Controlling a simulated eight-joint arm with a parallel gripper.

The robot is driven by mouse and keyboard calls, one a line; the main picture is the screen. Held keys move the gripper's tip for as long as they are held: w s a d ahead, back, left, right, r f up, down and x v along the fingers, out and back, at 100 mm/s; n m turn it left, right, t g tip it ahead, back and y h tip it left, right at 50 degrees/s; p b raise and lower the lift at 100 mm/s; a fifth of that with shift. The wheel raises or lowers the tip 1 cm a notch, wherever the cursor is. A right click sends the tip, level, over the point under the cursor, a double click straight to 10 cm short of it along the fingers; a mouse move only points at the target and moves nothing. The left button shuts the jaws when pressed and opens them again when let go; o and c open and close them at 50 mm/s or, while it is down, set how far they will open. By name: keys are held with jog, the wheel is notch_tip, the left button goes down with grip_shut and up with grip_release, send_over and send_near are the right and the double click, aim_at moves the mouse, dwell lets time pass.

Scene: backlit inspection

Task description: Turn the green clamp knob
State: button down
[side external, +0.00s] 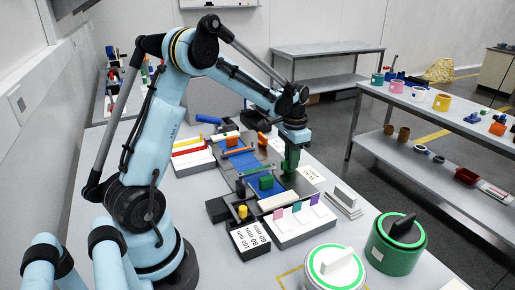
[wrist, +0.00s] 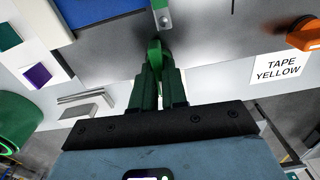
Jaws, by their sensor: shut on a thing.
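My gripper (side external: 289,170) points down at the right side of the grey work fixture in the side external view. In the wrist view its dark green fingers (wrist: 157,68) are closed around a brighter green piece, the green clamp knob (wrist: 154,47). The knob sits at the end of a small metal bracket (wrist: 163,18). The fingers hide most of the knob. In the side external view I cannot separate the knob from the green fingers.
A white label reading TAPE YELLOW (wrist: 279,70) lies beside the fixture. A white block with coloured tabs (side external: 300,226) and a green canister (side external: 383,254) stand in front.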

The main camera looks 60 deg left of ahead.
jog(key=m, duration=0.4)
jog(key=shift+d+m, duration=0.15)
jog(key=shift+m, duration=0.15)
jog(key=m, duration=0.4)
jog(key=shift+s+m, duration=0.1)
jog(key=shift+m, duration=0.2)
jog(key=m, duration=0.4)
jog(key=shift+s+d, duration=0.1)
jog(key=shift+s+m, duration=0.1)
jog(key=shift+m, duration=1.9)
jog(key=c, duration=1.2)
grip_release()
jog(key=shift+o, duration=0.2)
notch_tip(320, 180, up, 12)
